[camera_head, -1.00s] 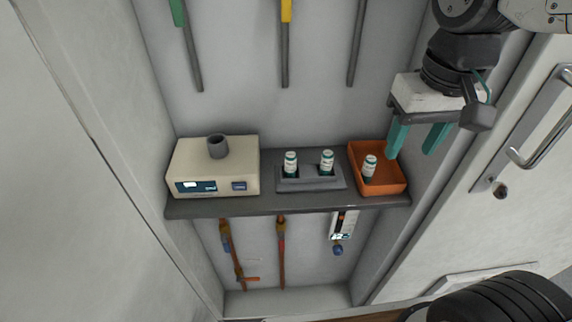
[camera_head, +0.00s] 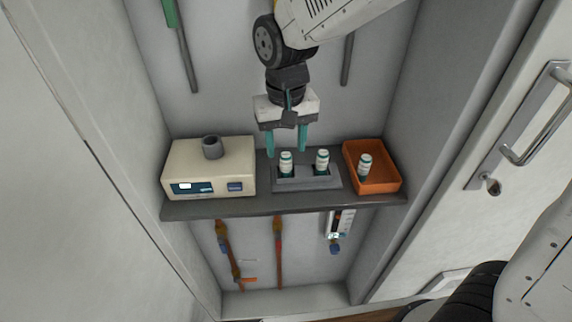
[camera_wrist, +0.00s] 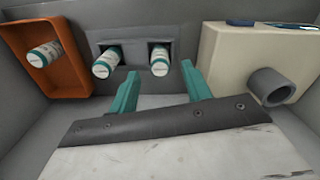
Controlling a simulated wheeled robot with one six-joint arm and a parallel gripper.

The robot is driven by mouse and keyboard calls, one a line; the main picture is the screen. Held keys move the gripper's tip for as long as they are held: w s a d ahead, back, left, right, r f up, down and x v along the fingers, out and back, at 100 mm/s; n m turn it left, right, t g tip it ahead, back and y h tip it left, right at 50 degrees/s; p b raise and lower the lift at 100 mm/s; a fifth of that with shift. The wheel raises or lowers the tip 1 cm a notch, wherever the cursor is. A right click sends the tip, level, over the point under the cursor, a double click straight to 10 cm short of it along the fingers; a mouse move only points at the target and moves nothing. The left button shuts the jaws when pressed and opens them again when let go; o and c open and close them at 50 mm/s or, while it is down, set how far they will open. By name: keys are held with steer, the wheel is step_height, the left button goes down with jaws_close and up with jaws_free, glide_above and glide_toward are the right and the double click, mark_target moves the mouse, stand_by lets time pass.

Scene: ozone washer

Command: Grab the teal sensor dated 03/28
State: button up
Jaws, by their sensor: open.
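Three small white bottle-like sensors with teal bands are in view; I cannot read their dates. In the head view, one sensor (camera_head: 286,163) stands in the left slot of the grey holder (camera_head: 308,184) and another sensor (camera_head: 321,160) in the right slot. A third sensor (camera_head: 365,166) leans in the orange bin (camera_head: 378,187). My gripper (camera_head: 286,153) is open and empty, its teal fingers pointing down just behind the left-slot sensor. In the wrist view, that sensor (camera_wrist: 159,62) lies beyond and between the fingertips (camera_wrist: 159,72). The other holder sensor (camera_wrist: 107,62) is left of them.
A beige device (camera_head: 210,165) with a grey cylinder (camera_head: 212,147) on top stands left of the holder. All sit on a narrow dark shelf (camera_head: 240,208) between side walls. A door handle (camera_head: 520,120) is at right.

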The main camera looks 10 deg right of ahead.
mark_target(286, 154)
steer(key=shift+f, duration=1.6)
jaws_close()
steer(key=shift+r, duration=0.1)
